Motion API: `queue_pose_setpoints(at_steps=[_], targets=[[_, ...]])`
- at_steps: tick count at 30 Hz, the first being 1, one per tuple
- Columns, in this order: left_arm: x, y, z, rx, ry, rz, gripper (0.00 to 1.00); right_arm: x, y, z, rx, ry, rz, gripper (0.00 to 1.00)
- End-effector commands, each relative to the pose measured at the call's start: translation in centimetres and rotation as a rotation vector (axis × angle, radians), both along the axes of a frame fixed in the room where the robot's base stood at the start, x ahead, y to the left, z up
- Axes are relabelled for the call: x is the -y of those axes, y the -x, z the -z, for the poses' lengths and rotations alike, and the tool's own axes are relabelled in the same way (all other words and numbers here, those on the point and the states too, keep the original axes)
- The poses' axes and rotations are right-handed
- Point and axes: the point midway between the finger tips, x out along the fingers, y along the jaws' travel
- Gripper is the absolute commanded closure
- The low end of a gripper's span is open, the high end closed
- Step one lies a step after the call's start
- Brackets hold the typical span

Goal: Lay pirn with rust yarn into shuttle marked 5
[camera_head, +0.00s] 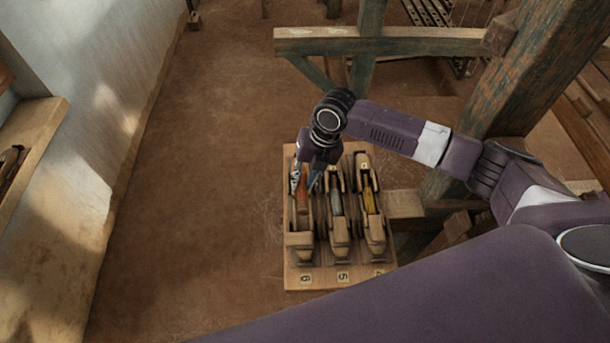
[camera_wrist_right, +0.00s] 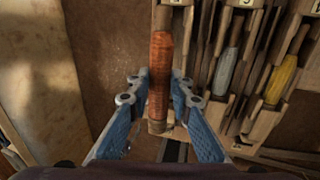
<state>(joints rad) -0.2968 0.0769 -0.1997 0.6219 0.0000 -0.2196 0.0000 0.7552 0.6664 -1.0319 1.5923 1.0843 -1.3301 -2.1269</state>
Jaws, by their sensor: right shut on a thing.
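My right gripper (camera_head: 305,180) is shut on the pirn with rust yarn (camera_wrist_right: 160,68), which stands out between the blue fingers (camera_wrist_right: 160,110). In the head view the rust pirn (camera_head: 302,192) is over the left shuttle (camera_head: 299,240), in line with the label 6. I cannot tell whether it touches that shuttle. The shuttle marked 5 (camera_head: 340,238) is the middle one; a grey pirn (camera_head: 337,202) lies in it, also seen in the right wrist view (camera_wrist_right: 226,70). My left gripper is out of view.
The right shuttle (camera_head: 375,236), by the label 4, holds a yellow pirn (camera_head: 369,201). All three shuttles stand close together on a wooden board (camera_head: 322,281). A timber loom frame (camera_head: 530,65) rises behind and right. The earthen floor (camera_head: 200,190) to the left is clear.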

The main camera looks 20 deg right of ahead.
Motion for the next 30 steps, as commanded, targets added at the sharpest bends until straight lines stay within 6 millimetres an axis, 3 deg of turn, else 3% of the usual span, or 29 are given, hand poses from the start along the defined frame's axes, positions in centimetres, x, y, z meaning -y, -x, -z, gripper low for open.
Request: queue_pose_setpoints(at_steps=[8, 22, 30], targets=[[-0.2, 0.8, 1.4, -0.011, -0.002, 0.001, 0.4, 0.0, 0.0, 1.4, -0.001, 0.0, -0.005, 1.0], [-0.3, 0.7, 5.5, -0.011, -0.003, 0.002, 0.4, 0.0, 0.1, 6.1, 0.0, 0.001, -0.005, 1.0], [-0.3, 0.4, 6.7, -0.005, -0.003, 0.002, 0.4, 0.0, 0.0, 8.1, 0.0, 0.001, -0.005, 1.0]])
